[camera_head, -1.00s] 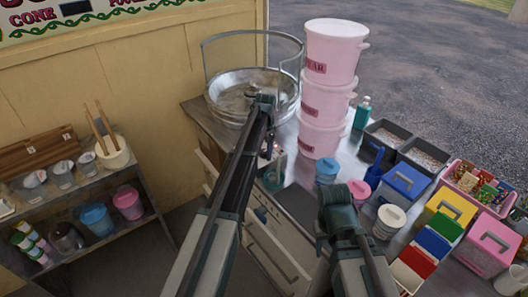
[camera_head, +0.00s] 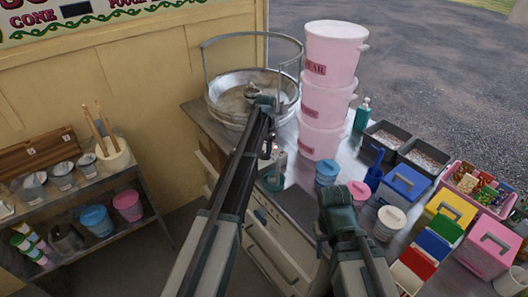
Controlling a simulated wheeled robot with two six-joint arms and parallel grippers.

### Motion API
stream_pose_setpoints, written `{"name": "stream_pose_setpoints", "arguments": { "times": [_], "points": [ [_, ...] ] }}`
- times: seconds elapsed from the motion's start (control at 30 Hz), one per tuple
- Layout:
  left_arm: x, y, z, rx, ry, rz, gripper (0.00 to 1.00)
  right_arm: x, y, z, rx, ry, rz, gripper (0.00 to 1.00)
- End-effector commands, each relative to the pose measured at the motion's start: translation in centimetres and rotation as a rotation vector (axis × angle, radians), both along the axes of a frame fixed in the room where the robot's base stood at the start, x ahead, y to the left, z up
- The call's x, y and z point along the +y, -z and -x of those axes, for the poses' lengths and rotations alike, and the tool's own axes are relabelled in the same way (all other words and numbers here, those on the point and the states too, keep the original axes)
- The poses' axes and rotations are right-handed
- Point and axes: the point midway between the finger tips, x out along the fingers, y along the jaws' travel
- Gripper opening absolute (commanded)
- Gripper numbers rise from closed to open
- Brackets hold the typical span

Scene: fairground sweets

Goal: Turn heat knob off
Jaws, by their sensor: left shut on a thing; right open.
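The round metal candy-floss machine (camera_head: 226,112) stands at the back left of the counter, with a wire guard around its bowl. My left arm reaches up across it. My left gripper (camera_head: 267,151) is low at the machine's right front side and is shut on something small. The heat knob is hidden by my gripper and arm, so its setting cannot be read. My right gripper (camera_head: 322,243) is open and empty over the near edge of the counter, apart from the machine. Its fingers are mostly hidden by my own arm.
Stacked pink tubs (camera_head: 328,100) stand close right of the machine. Blue-lidded (camera_head: 326,172) and white-lidded (camera_head: 389,222) tubs, coloured boxes (camera_head: 450,207) and dark trays (camera_head: 386,134) crowd the right of the counter. A shelf (camera_head: 150,215) with cups and tubs stands at the left.

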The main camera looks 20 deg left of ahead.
Motion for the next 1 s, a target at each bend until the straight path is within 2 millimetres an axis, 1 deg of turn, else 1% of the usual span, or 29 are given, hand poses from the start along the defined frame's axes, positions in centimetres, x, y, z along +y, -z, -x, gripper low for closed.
{"name": "stream_pose_setpoints", "arguments": {
  "times": [0.6, 0.8, 1.0],
  "points": [
    [-0.04, 0.0, -0.13, 0.0, -0.565, -0.001, 0.0, 0.0, 0.0, 0.0, 0.0, 0.0, 0.0, 0.5],
    [-0.04, 0.0, -0.14, 0.0, -0.706, -0.001, 0.0, 0.0, 0.0, 0.0, 0.0, 0.0, 0.0, 0.5],
    [-0.03, 0.0, -0.15, -0.001, -0.803, -0.001, 0.0, 0.0, 0.0, 0.0, 0.0, 0.0, 0.0, 0.5]
  ]
}}
